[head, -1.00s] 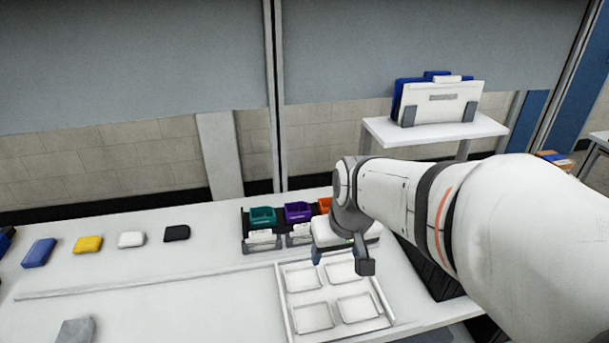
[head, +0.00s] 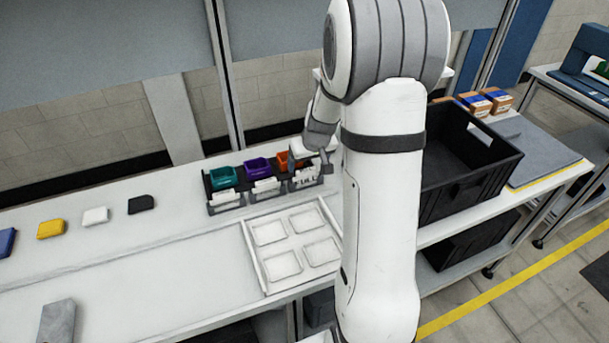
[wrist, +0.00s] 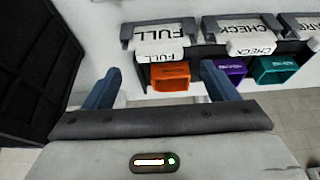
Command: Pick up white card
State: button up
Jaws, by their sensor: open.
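White cards stand in dark holders in front of the coloured bins. The card lettered FULL (wrist: 168,33) is before the orange bin (wrist: 170,76), and the card lettered CHECK (wrist: 252,30) is before the purple bin (wrist: 229,68). A third card (head: 221,197) stands before the teal bin (head: 223,177); its lettering is cut off in the wrist view. My gripper (wrist: 160,82) is open and empty, its two blue-grey fingers apart on either side of the orange bin in that view. In the head view my gripper (head: 318,166) hangs over the rack's right end, partly covering the orange bin.
A white tray (head: 252,262) with several shallow pockets lies in front of the rack. A large black crate (head: 470,175) stands to the right. Yellow (head: 51,229), white (head: 95,216) and black (head: 141,204) blocks lie at left.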

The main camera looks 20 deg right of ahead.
aim_at(306, 170)
jog(key=x, duration=0.4)
jog(key=shift+s+f, duration=0.15)
jog(key=c, duration=1.1)
